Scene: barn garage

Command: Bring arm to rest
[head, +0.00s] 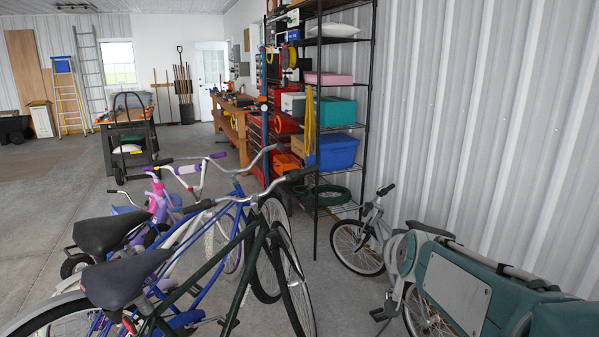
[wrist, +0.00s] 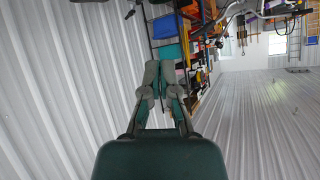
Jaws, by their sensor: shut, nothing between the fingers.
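My gripper (wrist: 159,73) is in the middle of the wrist view, with its two grey fingertips together and nothing between them. Its teal body fills the bottom centre of that view. In the head view, my teal and grey arm (head: 457,292) lies at the lower right, beside the white corrugated wall. It partly hides a small bicycle (head: 356,247) standing there. The wrist view appears upside down.
Several bicycles (head: 150,270) crowd the lower left and centre. A tall black wire shelf (head: 369,100) with bins stands against the corrugated wall (head: 480,120). A workbench (head: 233,120) and a cart (head: 128,140) are farther back. Open concrete floor (head: 40,200) shows at left.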

